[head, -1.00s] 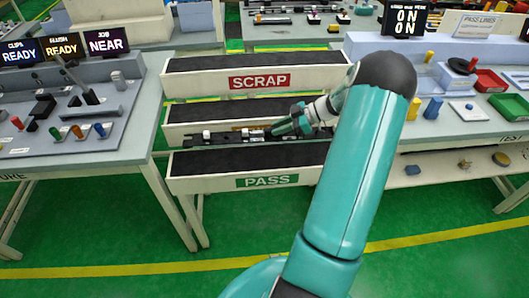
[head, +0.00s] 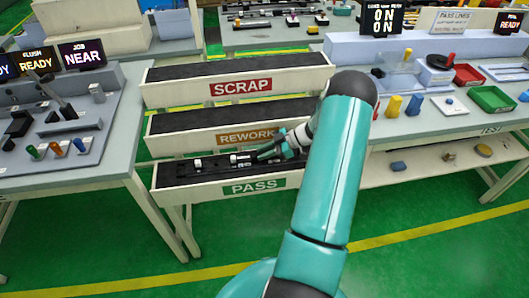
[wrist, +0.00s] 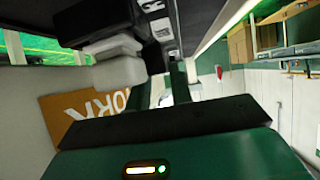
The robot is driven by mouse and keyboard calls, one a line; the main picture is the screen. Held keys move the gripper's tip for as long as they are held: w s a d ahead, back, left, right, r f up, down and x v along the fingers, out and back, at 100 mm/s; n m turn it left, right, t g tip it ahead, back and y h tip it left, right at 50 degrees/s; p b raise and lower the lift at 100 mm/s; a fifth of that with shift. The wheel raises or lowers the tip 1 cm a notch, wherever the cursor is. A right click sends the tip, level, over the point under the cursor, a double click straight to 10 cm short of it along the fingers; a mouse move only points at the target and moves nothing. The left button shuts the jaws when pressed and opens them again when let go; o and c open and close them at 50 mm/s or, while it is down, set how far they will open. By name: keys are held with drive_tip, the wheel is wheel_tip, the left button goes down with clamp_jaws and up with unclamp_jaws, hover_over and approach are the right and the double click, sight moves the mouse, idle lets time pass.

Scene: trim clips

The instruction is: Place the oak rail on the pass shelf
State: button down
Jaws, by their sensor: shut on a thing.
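My gripper (head: 277,150) is shut on a dark rail with pale clips (head: 218,165), taken to be the oak rail. The rail lies lengthwise along the pass shelf (head: 190,196), a cream trough with a dark floor and a green PASS sign. It is within the trough's outline, low against the dark floor; I cannot tell whether it touches it. The fingers cover its right part. In the wrist view, pale clip blocks and a dark strip of the rail (wrist: 158,22) show beyond the fingers (wrist: 160,92).
The rework shelf (head: 175,149) is just behind and above, its orange sign near my gripper. The scrap shelf (head: 180,99) is farther back. A bench with clips (head: 110,130) stands left, and one with coloured trays (head: 430,125) right.

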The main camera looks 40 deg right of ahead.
drive_tip(key=c, duration=1.3)
unclamp_jaws()
drive_tip(key=shift+a+f, duration=0.1)
drive_tip(key=shift+o, duration=0.2)
drive_tip(key=v, duration=1.2)
